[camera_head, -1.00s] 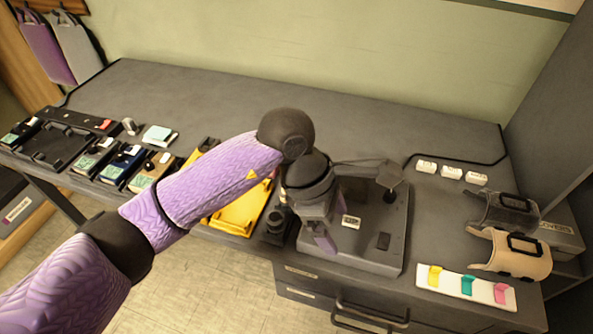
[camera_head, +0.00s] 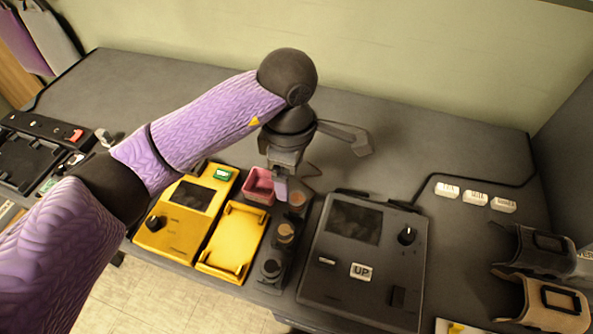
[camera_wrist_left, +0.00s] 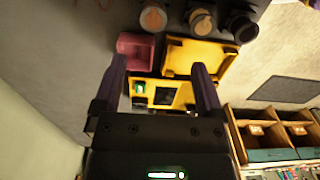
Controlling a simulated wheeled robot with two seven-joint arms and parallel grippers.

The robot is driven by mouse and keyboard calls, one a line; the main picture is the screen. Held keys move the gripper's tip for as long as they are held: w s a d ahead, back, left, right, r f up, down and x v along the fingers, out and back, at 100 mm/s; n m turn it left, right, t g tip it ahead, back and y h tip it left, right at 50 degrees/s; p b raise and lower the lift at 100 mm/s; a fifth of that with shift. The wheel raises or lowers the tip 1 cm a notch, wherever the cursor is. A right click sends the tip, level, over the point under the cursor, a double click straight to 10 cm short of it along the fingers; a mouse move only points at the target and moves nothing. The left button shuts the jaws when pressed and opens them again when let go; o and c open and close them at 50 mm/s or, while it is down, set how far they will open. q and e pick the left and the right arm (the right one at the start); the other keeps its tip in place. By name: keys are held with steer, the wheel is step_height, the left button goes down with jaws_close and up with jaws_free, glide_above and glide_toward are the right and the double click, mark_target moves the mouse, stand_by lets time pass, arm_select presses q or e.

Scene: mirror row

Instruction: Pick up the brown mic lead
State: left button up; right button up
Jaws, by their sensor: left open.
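A dark rack (camera_head: 262,285) holds a short row of round-topped pieces: an orange-brown one (camera_head: 297,198), a tan-brown one (camera_head: 286,233) and a black one (camera_head: 272,267). I cannot tell for certain which of the two brownish pieces is the brown mic lead. They also show at the top of the left wrist view, orange-brown (camera_wrist_left: 153,18) and tan-brown (camera_wrist_left: 201,22). My left gripper (camera_head: 286,188) is open and empty, beside the orange-brown piece and the pink box. Its two purple fingers (camera_wrist_left: 160,80) are apart in the wrist view. My right gripper is not in view.
A pink open box (camera_head: 259,186), a yellow tray (camera_head: 232,240) and a yellow device (camera_head: 185,215) stand left of the rack. A dark device with a knob (camera_head: 365,260) stands to its right. The back of the grey bench (camera_head: 400,130) is clear.

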mark_target(296, 197)
arm_select(q)
steer(key=f+b, duration=0.1)
steer(key=f, duration=0.2)
steer(key=f+b, duration=0.1)
steer(key=f, duration=0.2)
steer(key=d+f+b, duration=0.1)
steer(key=f, duration=0.2)
steer(key=shift+w+f, duration=0.3)
steer(key=shift+f, duration=0.2)
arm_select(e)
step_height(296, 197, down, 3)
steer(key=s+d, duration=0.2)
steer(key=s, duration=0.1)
arm_select(q)
steer(key=c, duration=0.7)
jaws_close()
step_height(296, 197, up, 10)
steer(key=p, duration=0.2)
steer(key=shift+f+p, duration=0.2)
steer(key=shift+p, duration=0.15)
steer(key=shift+r, duration=0.3)
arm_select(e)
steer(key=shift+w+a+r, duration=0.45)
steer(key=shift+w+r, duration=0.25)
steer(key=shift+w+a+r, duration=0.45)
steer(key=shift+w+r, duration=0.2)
